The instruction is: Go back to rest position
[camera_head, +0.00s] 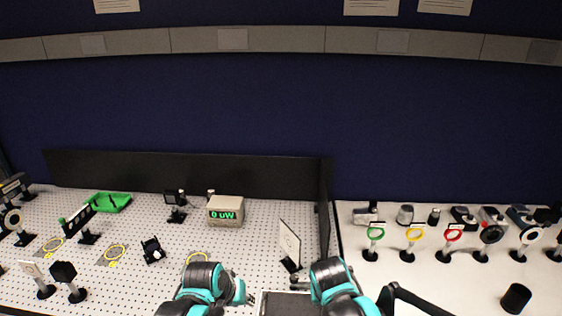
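My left arm (204,284), black with teal bands, shows at the bottom edge, left of centre. My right arm (335,282), with the same bands, shows at the bottom edge, right of centre. Small dark parts show at the inner side of each arm, possibly my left gripper (251,298) and my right gripper (301,283). They are too small and partly hidden to show whether they are open or shut. I see no object held in either.
A white pegboard table (140,220) carries optical mounts, a green tray (110,202) and a power meter (226,210) reading "0 uW". A white panel on a stand (290,243) stands near my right arm. A black divider (325,205) borders the right table, with coloured ring mounts (414,235) and a black cylinder (515,298).

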